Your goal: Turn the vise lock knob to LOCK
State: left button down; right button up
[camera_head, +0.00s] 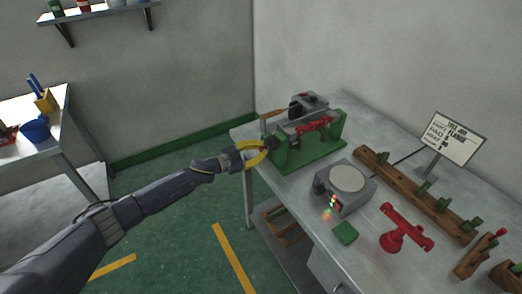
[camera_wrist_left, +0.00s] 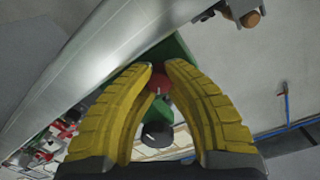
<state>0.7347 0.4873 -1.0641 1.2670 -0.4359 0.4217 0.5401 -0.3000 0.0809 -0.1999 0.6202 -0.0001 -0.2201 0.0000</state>
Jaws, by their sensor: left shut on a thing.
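The green vise (camera_head: 310,150) stands at the far left corner of the workbench, with a grey clamped block and red parts on top. My left gripper (camera_head: 262,153), with yellow fingers, is at the vise's left end. It is shut on the vise lock knob, which is mostly hidden by the fingers. In the left wrist view the fingertips (camera_wrist_left: 158,68) close in front of the green vise body, with a red part (camera_wrist_left: 160,82) between them. The knob's pointing direction and any LOCK mark cannot be read. My right gripper is not in view.
On the workbench (camera_head: 290,182) are a grey machine with a round plate (camera_head: 347,178), a green block (camera_head: 345,232), a red tool (camera_head: 405,230), a wooden rack (camera_head: 415,190) and a sign (camera_head: 453,137). A side table with a blue bowl (camera_head: 36,130) stands left.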

pick_arm(q)
jog(key=shift+w+r+m, duration=0.1)
jog(key=shift+r+m, duration=0.2)
jog(key=shift+m, duration=0.2)
jog(key=c, duration=1.5)
grip_release()
jog(key=shift+c, duration=0.2)
jog(key=o, duration=0.4)
jog(key=shift+f, duration=0.15)
